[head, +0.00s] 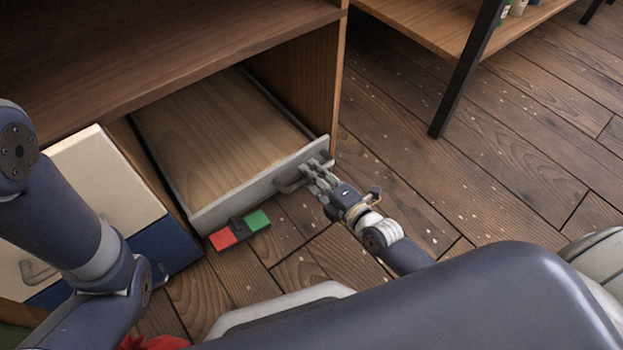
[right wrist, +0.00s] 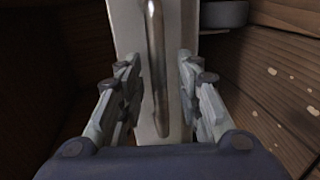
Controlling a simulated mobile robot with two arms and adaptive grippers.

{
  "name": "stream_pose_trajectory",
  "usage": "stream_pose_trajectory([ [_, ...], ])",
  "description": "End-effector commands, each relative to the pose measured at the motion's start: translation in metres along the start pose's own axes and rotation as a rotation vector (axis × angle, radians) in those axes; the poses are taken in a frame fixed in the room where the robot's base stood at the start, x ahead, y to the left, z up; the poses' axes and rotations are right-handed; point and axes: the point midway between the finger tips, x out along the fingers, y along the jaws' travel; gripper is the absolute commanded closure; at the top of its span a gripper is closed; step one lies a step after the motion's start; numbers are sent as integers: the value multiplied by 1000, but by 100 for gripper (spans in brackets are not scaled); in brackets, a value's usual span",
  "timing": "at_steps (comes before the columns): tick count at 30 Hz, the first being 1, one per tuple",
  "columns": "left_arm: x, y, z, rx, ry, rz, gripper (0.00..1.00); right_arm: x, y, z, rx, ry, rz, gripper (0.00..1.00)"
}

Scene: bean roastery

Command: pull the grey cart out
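The grey cart (head: 222,208) is a low box with a pale wooden floor and a light grey front. It sits in the bay under the wooden counter, its front near the opening. A metal handle (right wrist: 155,70) runs along the front. My right gripper (head: 312,178) is at the right part of the front, at the handle. In the right wrist view my right gripper (right wrist: 160,95) is open, one finger on each side of the handle, with gaps visible. My left arm shows at the left, but its gripper is out of view.
A red and green block piece (head: 238,229) lies on the floor before the cart's front. A cream and blue cabinet (head: 105,190) stands left of the bay. A table with a black leg (head: 465,75) stands at the upper right. The floor to the right is clear.

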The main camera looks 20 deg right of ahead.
Motion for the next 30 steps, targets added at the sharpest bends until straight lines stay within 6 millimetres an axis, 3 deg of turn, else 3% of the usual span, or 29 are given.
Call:
stream_pose_trajectory([
  [11, -4, 1, -1, 0, 1, 1, 60, 8, 1, 0, 0, 0, 0, 67],
  [12, -4, 1, -1, 0, 1, 1, 60, 8, 1, 0, 0, 0, 0, 70],
  [16, -4, 1, -2, 0, 1, 1, 60, 8, 1, 0, 0, 0, 0, 99],
  [25, -2, 1, -1, 0, 0, 1, 60, 6, 1, 0, -1, 0, -1, 100],
  [30, 10, -2, 4, 0, 0, 1, 60, -9, 0, 0, -2, 2, -5, 100],
])
